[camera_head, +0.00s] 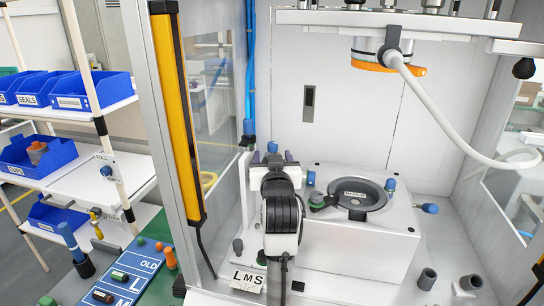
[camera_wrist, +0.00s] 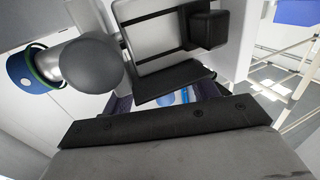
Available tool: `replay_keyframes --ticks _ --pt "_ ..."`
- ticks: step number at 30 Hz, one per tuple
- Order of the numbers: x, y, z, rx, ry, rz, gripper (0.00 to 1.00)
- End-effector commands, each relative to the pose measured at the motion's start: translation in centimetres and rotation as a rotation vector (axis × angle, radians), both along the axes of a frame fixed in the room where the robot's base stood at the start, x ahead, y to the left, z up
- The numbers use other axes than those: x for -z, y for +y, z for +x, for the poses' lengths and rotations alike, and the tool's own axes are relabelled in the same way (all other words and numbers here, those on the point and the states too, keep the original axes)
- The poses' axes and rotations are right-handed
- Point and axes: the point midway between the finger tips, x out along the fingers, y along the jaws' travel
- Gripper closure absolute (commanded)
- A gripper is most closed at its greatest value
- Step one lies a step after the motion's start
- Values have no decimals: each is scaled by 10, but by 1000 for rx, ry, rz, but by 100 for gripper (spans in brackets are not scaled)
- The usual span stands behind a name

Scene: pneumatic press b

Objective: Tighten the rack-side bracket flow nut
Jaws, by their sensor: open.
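My gripper (camera_head: 272,157) is at the left end of the white press block, its jaws apart and pointing away from the head camera. A small blue nut (camera_head: 272,147) shows just beyond and between the fingertips. In the wrist view, my gripper's dark jaw pads (camera_wrist: 172,97) stand apart, with a blue part (camera_wrist: 178,96) visible in the gap. I cannot tell whether the pads touch it. Another blue fitting (camera_head: 247,141) sits on the frame post below the blue tubes. Which blue piece is the rack-side bracket flow nut is not certain.
The press block has a dark round nest (camera_head: 359,197), with blue fittings (camera_head: 390,184) around it. A white hose (camera_head: 440,100) hangs at right. A yellow light curtain (camera_head: 178,115) stands left of my arm. A rack with blue bins (camera_head: 85,92) stands further left.

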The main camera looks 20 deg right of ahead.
Motion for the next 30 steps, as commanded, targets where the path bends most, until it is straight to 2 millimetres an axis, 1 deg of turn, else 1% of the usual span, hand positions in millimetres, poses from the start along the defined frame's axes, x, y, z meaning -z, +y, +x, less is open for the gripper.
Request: replay_keyframes --ticks 4,5,12,15,22,30 --pt "0 0 0 0 0 0 41" --pt "0 0 0 0 0 0 44" --pt "0 0 0 0 0 0 75" --pt "0 0 0 0 0 0 86" --pt "0 2 2 48 3 2 86" --pt "0 5 3 213 2 -1 86"
